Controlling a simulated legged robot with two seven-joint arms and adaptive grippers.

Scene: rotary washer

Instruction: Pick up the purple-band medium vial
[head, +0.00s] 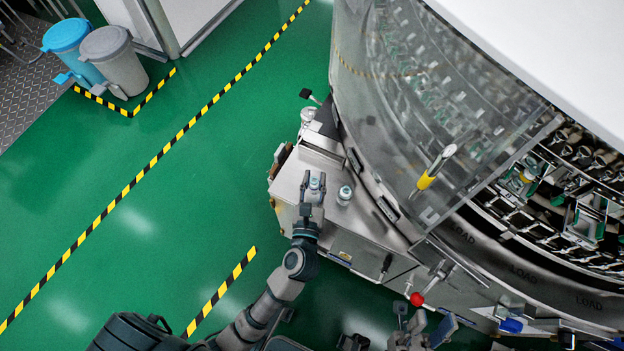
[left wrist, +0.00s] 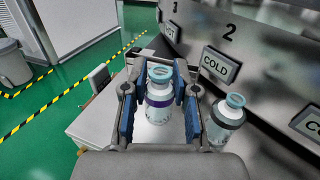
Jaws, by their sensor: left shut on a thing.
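A white vial (left wrist: 159,108) with a teal cap ring and a purplish band stands upright between the fingers of my left gripper (left wrist: 159,98), which is shut on it. In the head view my left gripper (head: 313,185) holds this vial (head: 315,183) at the steel ledge; I cannot tell whether its base touches the surface. My right gripper (head: 424,325) is low in the head view, fingers apart and empty.
The large round washer (head: 430,100) with its clear cover rises right of the ledge (head: 350,225). Bins (head: 115,60) stand far left. The green floor at left is clear.

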